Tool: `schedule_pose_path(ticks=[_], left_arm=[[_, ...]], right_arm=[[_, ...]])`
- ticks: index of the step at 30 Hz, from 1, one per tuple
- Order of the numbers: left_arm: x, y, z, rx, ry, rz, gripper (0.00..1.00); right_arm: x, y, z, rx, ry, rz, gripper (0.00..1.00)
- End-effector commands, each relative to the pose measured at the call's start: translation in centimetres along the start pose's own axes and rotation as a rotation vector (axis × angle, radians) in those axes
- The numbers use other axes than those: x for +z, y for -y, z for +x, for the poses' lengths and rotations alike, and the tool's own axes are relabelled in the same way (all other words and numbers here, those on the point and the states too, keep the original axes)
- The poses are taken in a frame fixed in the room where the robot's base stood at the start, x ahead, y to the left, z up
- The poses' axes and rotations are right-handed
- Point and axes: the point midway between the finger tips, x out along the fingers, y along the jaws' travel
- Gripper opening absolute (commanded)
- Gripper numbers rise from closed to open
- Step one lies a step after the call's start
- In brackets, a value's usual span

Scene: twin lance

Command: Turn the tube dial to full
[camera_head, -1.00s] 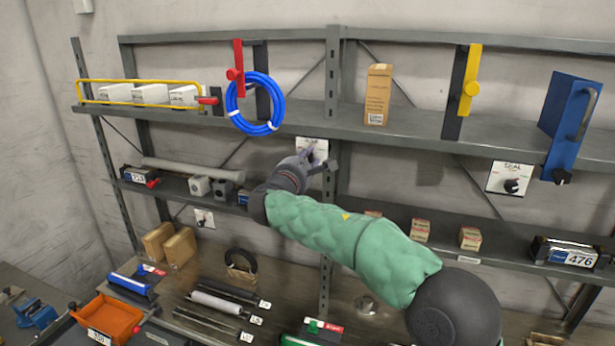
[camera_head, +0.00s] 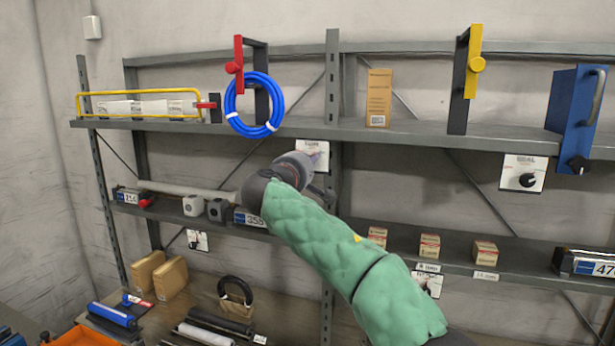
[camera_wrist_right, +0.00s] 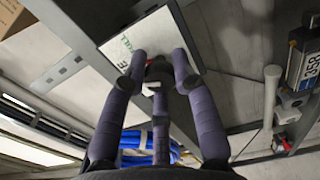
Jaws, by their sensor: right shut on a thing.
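The tube panel (camera_head: 315,147), a white plate, sits on the rack upright just under the upper shelf. My right gripper (camera_head: 317,168) is at this panel and hides most of its front, dial included. In the right wrist view the white panel (camera_wrist_right: 134,38) shows part of the word FULL. There my right gripper (camera_wrist_right: 158,68) has its purple-grey fingers closed around the black dial (camera_wrist_right: 158,72). The dial's pointer is hidden, so I cannot tell its setting. My left gripper is in no view.
A blue hose coil (camera_head: 254,104) hangs at the upper shelf, left of my arm. A cardboard box (camera_head: 379,98) stands on that shelf to the right. A separate seal dial (camera_head: 527,180) is farther right. Small boxes line the lower shelf.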

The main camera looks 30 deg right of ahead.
Motion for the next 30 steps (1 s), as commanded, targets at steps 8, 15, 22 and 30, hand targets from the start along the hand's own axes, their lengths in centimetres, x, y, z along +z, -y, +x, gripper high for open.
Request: schedule_pose_path(ticks=[8,15,22,30], left_arm=[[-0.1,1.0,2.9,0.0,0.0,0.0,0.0],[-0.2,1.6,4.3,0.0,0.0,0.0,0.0],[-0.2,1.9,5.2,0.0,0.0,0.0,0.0],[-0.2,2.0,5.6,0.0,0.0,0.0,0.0]], right_arm=[[-0.2,0.6,0.0,-0.002,0.0,0.259,0.0],[-0.2,0.5,0.0,-0.003,0.001,0.45,0.0],[-0.2,0.4,0.0,-0.004,0.001,0.577,0.0],[-0.2,0.3,0.0,-0.004,0.001,0.647,0.0]])
